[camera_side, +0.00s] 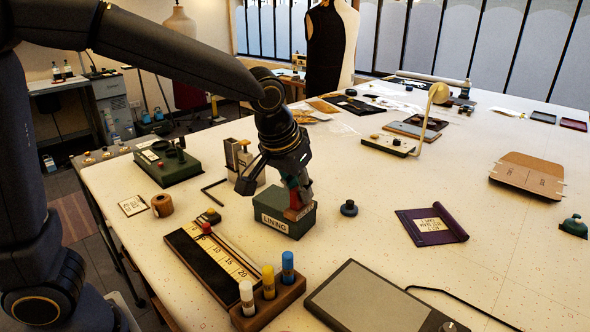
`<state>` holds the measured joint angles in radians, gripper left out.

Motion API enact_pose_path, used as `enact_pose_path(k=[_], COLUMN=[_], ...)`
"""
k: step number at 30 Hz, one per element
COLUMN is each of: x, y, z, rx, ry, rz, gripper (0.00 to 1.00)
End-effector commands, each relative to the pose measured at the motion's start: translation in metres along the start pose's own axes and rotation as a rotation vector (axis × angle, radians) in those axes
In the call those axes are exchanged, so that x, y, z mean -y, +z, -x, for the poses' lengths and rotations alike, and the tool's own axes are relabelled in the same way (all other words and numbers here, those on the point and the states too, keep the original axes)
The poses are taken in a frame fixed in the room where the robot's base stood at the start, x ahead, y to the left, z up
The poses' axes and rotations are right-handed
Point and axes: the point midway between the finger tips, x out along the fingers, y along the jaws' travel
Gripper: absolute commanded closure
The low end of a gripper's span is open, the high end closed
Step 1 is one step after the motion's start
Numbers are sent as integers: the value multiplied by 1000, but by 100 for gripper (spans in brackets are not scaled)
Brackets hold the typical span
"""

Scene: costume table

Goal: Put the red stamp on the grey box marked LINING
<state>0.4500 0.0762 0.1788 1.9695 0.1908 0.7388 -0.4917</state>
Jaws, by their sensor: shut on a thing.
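The box marked LINING (272,222), grey-green with a white label, stands on the table near the middle of the view. My gripper (297,198) points down over the right part of its lid. It is shut on the red stamp (294,201), of which a small red part shows between the fingers. A brownish lower part shows at the lid; I cannot tell whether it touches the lid or hangs just above it. The fingers hide much of the stamp.
A wooden block with white, yellow and blue tubes (268,298) and a ruler board (212,262) lie in front. A dark round knob (348,208) and a purple folder (431,225) are to the right. A green device (168,163) stands to the left.

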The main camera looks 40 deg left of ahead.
Motion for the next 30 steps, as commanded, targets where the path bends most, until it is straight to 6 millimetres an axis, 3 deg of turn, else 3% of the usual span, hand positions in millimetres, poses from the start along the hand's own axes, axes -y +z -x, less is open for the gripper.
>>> enact_pose_path(k=[1, 6, 9, 13, 17, 24, 30], x=[28, 94, 117, 131, 133, 133, 133], y=[1, 10, 11, 7, -9, -59, -73], z=[11, 38, 50, 54, 35, -17, -64], rx=[-7, -4, -3, 2, 6, 5, 5], ry=[-16, -73, -96, -112, -117, -117, -116], rz=[50, 177, 232, 267, 273, 273, 272], gripper=[100, 100, 100, 100, 100, 100, 100])
